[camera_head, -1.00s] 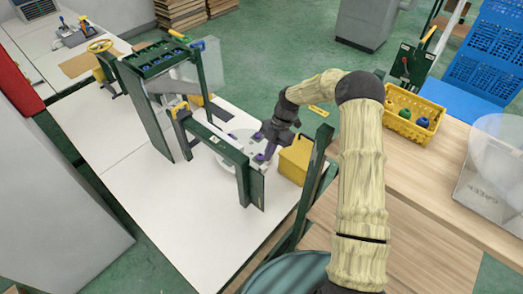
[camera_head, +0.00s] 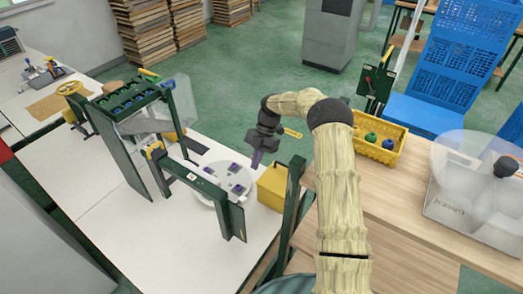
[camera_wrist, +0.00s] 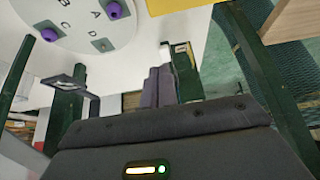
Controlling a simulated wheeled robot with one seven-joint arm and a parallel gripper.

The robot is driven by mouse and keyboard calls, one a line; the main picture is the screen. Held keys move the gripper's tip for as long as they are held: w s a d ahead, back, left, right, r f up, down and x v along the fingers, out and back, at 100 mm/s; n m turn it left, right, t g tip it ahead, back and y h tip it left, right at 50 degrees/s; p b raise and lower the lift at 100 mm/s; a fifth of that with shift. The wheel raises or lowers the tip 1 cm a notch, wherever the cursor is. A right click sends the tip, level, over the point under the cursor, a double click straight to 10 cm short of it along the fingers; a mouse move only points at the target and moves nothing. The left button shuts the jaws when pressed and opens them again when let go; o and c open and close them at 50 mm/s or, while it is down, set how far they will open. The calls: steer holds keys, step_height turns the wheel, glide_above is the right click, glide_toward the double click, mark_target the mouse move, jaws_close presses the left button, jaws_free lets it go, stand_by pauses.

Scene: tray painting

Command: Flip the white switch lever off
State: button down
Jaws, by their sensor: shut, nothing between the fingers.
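My gripper (camera_head: 256,160) is shut and empty, pointing down above the white table beside the yellow bin. Its purple-grey fingers (camera_wrist: 158,88) lie together in the wrist view. Just beyond the fingertips there, a small white piece (camera_wrist: 165,52) stands beside a dark green box (camera_wrist: 184,68) with a pale label. It looks like the white switch lever, but its on or off position cannot be told. A gap between fingertips and lever cannot be judged. I cannot make the lever out in the head view.
The round white plate (camera_head: 212,190) with purple pieces lies left of my gripper, behind a green frame (camera_head: 230,215). The yellow bin (camera_head: 272,187) and a green post (camera_head: 291,205) stand close by. A yellow basket (camera_head: 378,150) sits on the wooden table at right.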

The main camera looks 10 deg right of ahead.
steer(key=w+d, duration=0.1)
steer(key=w+d+r, duration=0.1)
steer(key=d, duration=0.1)
steer(key=shift+w+d+r, duration=0.15)
steer(key=shift+w+r, duration=0.1)
steer(key=shift+w, duration=0.15)
stand_by(0.4)
